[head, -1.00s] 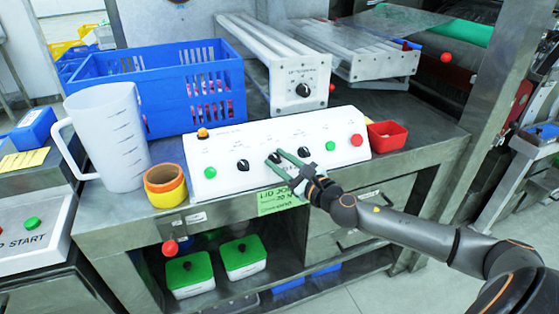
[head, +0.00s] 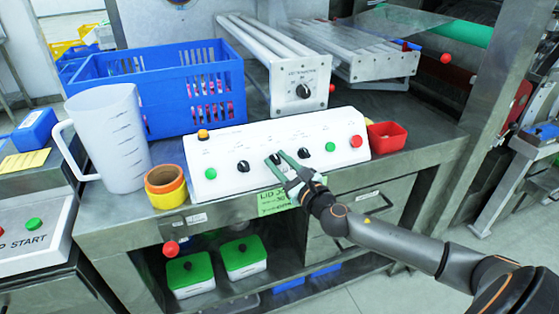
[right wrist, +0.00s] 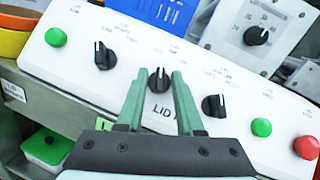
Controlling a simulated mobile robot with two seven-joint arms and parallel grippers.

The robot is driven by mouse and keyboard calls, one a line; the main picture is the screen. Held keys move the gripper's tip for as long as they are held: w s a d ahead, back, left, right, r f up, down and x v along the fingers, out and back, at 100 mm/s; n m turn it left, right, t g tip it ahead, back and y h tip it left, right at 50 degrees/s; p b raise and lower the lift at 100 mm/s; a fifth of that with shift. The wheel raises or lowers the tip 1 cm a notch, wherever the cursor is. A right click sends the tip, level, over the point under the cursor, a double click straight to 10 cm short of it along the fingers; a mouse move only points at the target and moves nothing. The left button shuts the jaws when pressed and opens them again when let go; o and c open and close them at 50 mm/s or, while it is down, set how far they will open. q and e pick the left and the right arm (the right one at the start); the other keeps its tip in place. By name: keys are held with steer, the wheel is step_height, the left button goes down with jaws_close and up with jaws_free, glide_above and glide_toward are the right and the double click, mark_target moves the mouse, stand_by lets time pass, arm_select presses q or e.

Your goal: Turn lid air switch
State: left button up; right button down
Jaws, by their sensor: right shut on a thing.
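A white control panel (head: 225,183) stands on the steel bench, with a row of black rotary switches and coloured buttons. My right gripper (head: 275,155) reaches its middle black switch (head: 277,159). In the right wrist view this switch (right wrist: 159,82) sits between the two green fingertips (right wrist: 160,74), and the fingers are shut on it. Its white pointer line points about straight up in that view. Other black switches stand to the left (right wrist: 105,56) and right (right wrist: 214,106). The small panel labels are too blurred to read surely. My left gripper is not in view.
A green button (head: 330,146) and a red button (head: 356,141) are at the panel's right. A red bin (head: 386,136) stands beside it. A white jug (head: 115,140), orange and yellow rings (head: 166,187) and a blue crate (head: 165,95) are left and behind.

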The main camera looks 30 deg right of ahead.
steer(key=m+h, duration=0.1)
steer(key=m, duration=0.1)
steer(key=m+h+p, duration=0.1)
steer(key=m+h, duration=0.1)
steer(key=m, duration=0.1)
steer(key=shift+a+r+h, duration=0.1)
steer(key=shift+a+h, duration=0.1)
steer(key=shift+h, duration=0.1)
steer(key=m+g+h+p, duration=0.1)
steer(key=m+h, duration=0.2)
steer(key=m, duration=0.2)
steer(key=shift+w+a+p, duration=0.1)
steer(key=shift+p, duration=0.2)
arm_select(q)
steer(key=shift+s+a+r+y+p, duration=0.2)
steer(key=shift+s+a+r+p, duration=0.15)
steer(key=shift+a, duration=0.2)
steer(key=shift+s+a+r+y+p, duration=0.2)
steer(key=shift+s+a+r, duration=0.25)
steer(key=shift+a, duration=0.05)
arm_select(e)
steer(key=shift+m+g+h, duration=1.1)
steer(key=shift+m+h, duration=0.1)
steer(key=shift+m, duration=0.8)
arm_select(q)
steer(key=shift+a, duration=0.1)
